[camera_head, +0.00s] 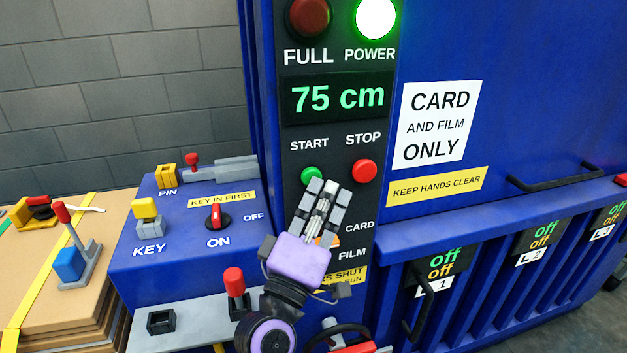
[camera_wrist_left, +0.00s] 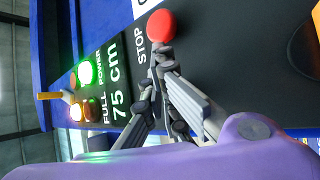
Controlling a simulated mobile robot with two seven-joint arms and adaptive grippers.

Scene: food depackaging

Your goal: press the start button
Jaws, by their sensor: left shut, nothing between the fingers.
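The green start button (camera_head: 313,175) is on the black control panel of the blue machine, under the word START. Its lower right is close to or partly behind my fingertips. The red stop button (camera_head: 364,172) is to its right, and also shows at the top of the left wrist view (camera_wrist_left: 161,25). My left gripper (camera_head: 325,187) is shut and empty, its fingertips at the panel just right of and below the start button in the picture. I cannot tell whether they touch it. In the left wrist view the fingers hide the start button's place. My right gripper is not in view.
The display (camera_head: 338,98) reads 75 cm; the power lamp (camera_head: 376,18) glows green, while the full lamp (camera_head: 308,16) is dark red. A blue key box (camera_head: 180,260) with a red knob (camera_head: 217,217) stands left. Stacked cardboard (camera_head: 95,300) is further left.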

